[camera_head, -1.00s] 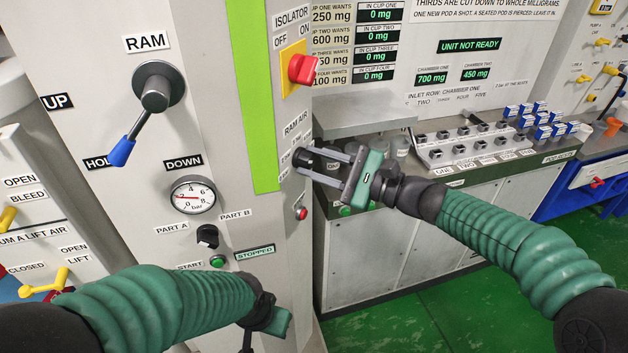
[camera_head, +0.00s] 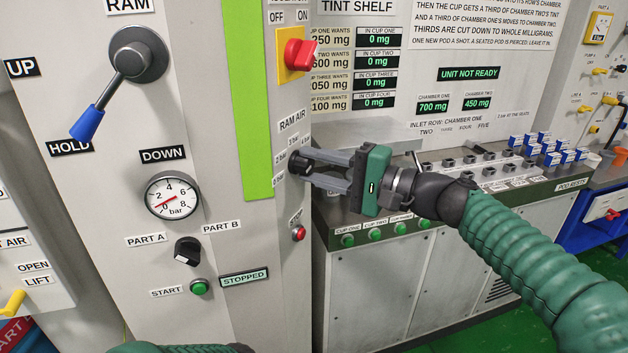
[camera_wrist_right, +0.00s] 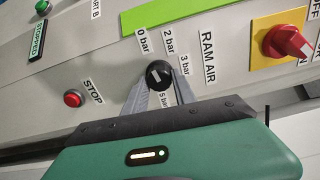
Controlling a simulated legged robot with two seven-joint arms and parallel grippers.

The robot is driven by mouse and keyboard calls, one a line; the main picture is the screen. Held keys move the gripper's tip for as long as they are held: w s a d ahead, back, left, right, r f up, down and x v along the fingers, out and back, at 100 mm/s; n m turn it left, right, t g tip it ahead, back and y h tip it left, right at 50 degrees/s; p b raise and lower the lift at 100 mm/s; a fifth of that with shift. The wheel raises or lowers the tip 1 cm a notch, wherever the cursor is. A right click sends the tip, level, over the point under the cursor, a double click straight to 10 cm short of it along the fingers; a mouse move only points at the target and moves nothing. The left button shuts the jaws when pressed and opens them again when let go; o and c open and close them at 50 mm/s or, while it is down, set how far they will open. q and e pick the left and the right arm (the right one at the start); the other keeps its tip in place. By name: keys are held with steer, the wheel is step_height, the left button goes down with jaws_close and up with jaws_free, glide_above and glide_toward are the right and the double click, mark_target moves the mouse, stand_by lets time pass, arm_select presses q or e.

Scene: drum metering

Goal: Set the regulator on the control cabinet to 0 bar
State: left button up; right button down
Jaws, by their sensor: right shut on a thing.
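The regulator is a small black knob (camera_head: 298,163) marked RAM AIR on the narrow side face of the control cabinet (camera_head: 215,110). It also shows in the right wrist view (camera_wrist_right: 158,72), ringed by labels that include 0 bar, 2 bar and 3 bar. My right gripper (camera_head: 304,167) is shut on the knob, one finger on each side. Which label the knob points at I cannot tell for sure. The round pressure gauge (camera_head: 172,196) on the front has its red needle at the lower left, near 0. My left gripper is out of view.
A red isolator switch (camera_head: 299,54) on a yellow plate sits above the knob. A red STOP button (camera_head: 298,233) sits below. The ram lever (camera_head: 112,85) with a blue handle is at the left. A tint shelf bench (camera_head: 400,215) stands close at the right.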

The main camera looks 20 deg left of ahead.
steer(key=shift+f+n+b, duration=0.25)
steer(key=shift+n+b, duration=0.05)
steer(key=shift+n, duration=0.1)
